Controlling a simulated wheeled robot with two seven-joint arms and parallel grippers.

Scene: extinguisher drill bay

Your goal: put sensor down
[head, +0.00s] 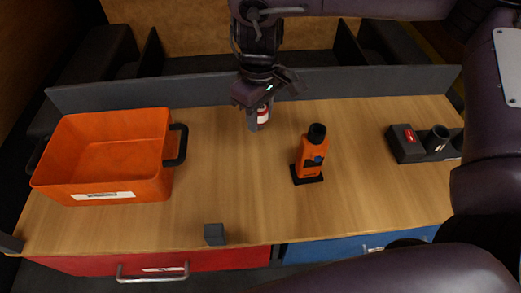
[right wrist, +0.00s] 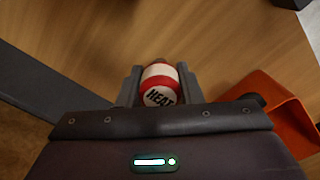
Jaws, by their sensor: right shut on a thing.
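The sensor (head: 263,115) is a small red-and-white cylinder. In the right wrist view its end (right wrist: 159,95) reads "HEAT". My right gripper (head: 259,117) is shut on it, with one grey finger on each side. It is over the rear middle of the wooden table (head: 225,175), near the dark back wall. I cannot tell how far the sensor's lower end is from the wood. My left gripper is not in view.
An orange bin (head: 148,188) with black handles stands at the left. An orange device (head: 311,155) with a black cap stands right of the gripper. A dark cube (head: 214,235) sits at the front edge, and a dark holder (head: 407,151) at the right.

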